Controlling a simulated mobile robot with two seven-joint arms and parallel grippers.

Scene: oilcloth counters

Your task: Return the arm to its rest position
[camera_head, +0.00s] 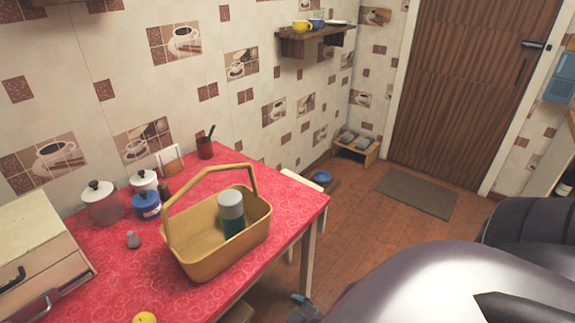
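Large dark grey, rounded links of my own arm (440,285) fill the lower right of the head view. I see no gripper fingers clearly, so neither gripper can be placed. A yellow basket (190,259) with a raised handle stands on the red patterned oilcloth table (125,264). A flask (232,214) with a grey lid and green body stands upright inside the basket, towards its right end. The arm links are apart from the basket in the picture.
Jars (103,203), a blue tin (147,205), a brown cup (205,148) and a bread box (45,250) stand on the table. A yellow round thing (144,318) lies at its front. A wall shelf (315,37), shoe rack (356,148), doormat (418,193) and door (465,85) lie beyond.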

